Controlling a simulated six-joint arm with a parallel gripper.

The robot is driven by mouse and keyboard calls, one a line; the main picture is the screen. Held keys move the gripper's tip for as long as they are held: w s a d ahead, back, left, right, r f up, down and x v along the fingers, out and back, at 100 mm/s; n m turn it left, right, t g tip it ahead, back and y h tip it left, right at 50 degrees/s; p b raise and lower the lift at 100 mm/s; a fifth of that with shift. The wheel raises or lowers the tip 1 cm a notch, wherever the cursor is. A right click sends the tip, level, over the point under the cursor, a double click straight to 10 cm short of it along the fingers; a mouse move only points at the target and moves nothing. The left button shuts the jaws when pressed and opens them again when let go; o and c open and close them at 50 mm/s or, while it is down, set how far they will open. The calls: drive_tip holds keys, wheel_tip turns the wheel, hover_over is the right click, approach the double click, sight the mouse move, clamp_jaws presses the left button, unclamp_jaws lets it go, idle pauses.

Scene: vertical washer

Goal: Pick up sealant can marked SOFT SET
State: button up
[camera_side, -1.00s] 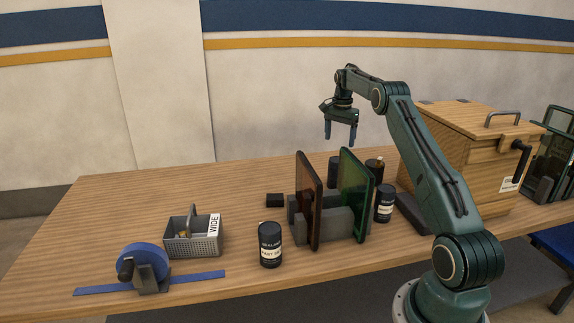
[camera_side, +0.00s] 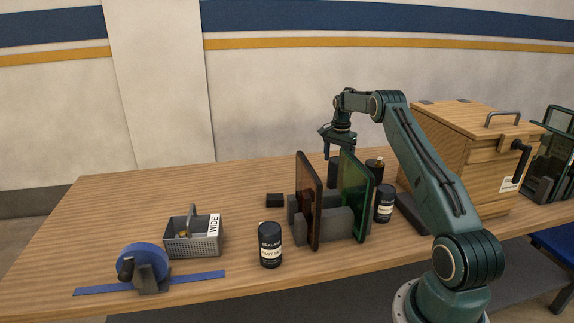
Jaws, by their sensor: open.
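Several dark cans stand on the table. A dark can (camera_side: 333,172) stands behind the panes, partly hidden, with no label facing the camera. My gripper (camera_side: 334,150) is open, pointing down just above that back can. Its fingertips are partly hidden behind the green pane. I cannot tell which can is marked SOFT SET.
An amber pane (camera_side: 309,200) and a green pane (camera_side: 355,195) stand upright in a grey rack (camera_side: 328,222). A wooden box (camera_side: 455,150) stands at the right. A grey basket (camera_side: 190,244) and blue tape roll (camera_side: 143,264) are left.

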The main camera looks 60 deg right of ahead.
sight(336, 170)
drive_tip(key=shift+f, duration=0.35)
drive_tip(key=shift+w+a+f, duration=0.1)
drive_tip(key=shift+f, duration=1.15)
drive_tip(key=shift+w+a+f, duration=0.1)
drive_tip(key=shift+f, duration=1.15)
drive_tip(key=shift+c, duration=0.2)
drive_tip(key=shift+r, duration=0.1)
drive_tip(key=c, duration=1.3)
drive_tip(key=shift+r, duration=0.15)
wheel_tip(336, 170, up, 20)
drive_tip(key=shift+f, duration=0.15)
